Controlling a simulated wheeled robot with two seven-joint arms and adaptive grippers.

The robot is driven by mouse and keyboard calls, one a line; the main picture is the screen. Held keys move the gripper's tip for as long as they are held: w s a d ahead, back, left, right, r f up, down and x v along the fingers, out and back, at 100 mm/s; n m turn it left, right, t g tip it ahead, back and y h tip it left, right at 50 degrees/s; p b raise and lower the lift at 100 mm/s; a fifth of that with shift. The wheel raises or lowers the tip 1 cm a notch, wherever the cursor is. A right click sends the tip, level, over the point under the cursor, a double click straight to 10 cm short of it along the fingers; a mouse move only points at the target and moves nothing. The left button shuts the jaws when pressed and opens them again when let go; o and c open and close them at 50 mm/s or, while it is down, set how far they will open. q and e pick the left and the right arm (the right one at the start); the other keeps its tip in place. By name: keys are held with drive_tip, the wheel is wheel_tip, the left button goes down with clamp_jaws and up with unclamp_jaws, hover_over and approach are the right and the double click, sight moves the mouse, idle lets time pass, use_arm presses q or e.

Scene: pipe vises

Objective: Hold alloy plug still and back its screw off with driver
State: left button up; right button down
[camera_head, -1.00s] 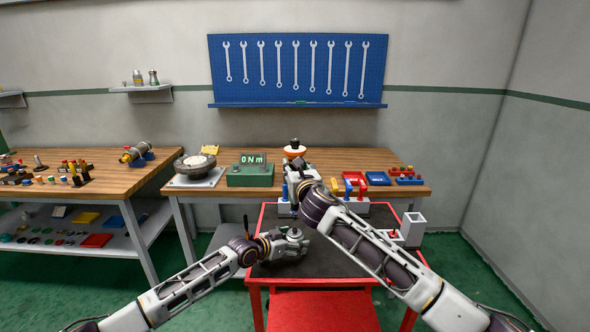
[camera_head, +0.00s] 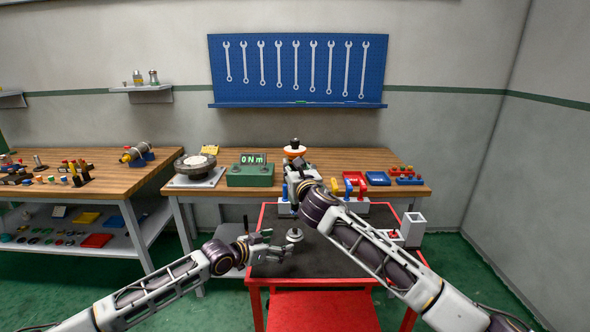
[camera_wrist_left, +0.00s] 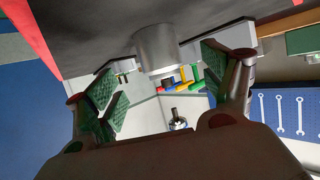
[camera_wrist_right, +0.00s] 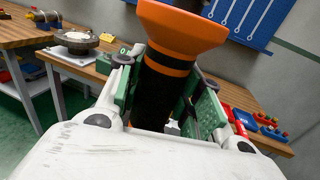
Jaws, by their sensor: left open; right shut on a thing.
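The grey metal alloy plug (camera_head: 294,235) stands on the dark mat of the red cart. In the left wrist view it is a bare metal cylinder (camera_wrist_left: 157,50) beyond my left fingers, lined up with the gap between them. My left gripper (camera_head: 280,244) is open and just left of the plug, apparently not touching it. My right gripper (camera_wrist_right: 160,95) is shut on the driver (camera_wrist_right: 165,75), which has a black body with orange bands and a wide orange collar. The driver's top (camera_head: 294,151) shows above my right wrist; its lower end is hidden. The plug's screw cannot be made out.
The red cart (camera_head: 330,289) has free mat at the front and centre. A white open box (camera_head: 412,229) stands at its right. Behind is a wooden bench with a green torque display (camera_head: 250,174), a round dark device (camera_head: 195,163) and red and blue trays (camera_head: 378,178).

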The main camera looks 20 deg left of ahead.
use_arm(q)
drive_tip(key=shift+v, duration=1.45)
